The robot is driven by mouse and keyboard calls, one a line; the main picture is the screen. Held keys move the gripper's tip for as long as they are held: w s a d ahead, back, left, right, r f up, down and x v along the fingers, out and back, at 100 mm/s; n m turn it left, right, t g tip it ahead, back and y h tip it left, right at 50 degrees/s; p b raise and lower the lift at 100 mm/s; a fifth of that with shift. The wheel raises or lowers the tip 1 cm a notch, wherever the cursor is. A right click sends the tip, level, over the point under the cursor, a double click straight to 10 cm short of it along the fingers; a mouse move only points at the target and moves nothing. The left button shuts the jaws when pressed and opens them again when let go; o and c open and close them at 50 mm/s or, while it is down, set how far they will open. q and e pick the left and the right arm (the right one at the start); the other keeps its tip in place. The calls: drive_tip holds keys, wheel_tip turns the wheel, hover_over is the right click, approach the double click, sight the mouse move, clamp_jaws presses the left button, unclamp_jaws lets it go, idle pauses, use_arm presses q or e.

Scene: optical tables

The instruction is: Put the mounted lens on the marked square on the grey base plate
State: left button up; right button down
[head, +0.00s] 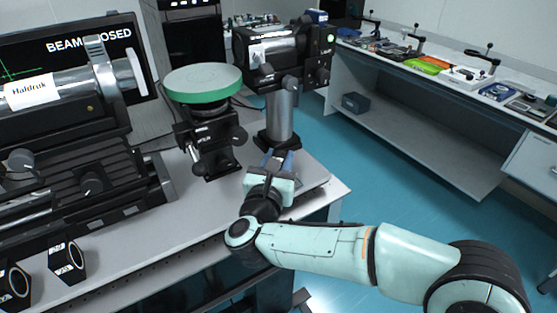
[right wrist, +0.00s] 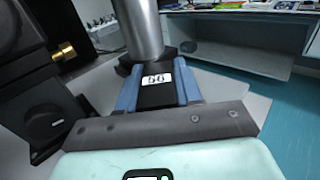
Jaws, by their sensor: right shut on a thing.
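My right gripper (head: 279,161) is low over the right end of the table, in front of a black post foot. In the right wrist view its blue fingers (right wrist: 158,88) are shut on a black block with a white number label, apparently the mounted lens (right wrist: 157,97). Its glass is hidden, and I cannot tell whether its underside touches anything. A grey plate (head: 316,178) shows beside the gripper near the table's right corner, seemingly the base plate. The marked square is not visible. My left gripper is out of view.
A post-mounted black device (head: 283,50) stands just behind the gripper. A green-rimmed round stage (head: 203,82) is to its left. Two black labelled mounts, one here (head: 67,259), stand at front left. Blue floor lies beyond the table's right edge.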

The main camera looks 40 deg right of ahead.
drive_tip(key=c, duration=0.8)
unclamp_jaws()
drive_tip(key=shift+o, duration=0.2)
drive_tip(key=shift+r, duration=0.15)
drive_tip(key=v, duration=1.2)
drive_tip(key=shift+a, duration=0.1)
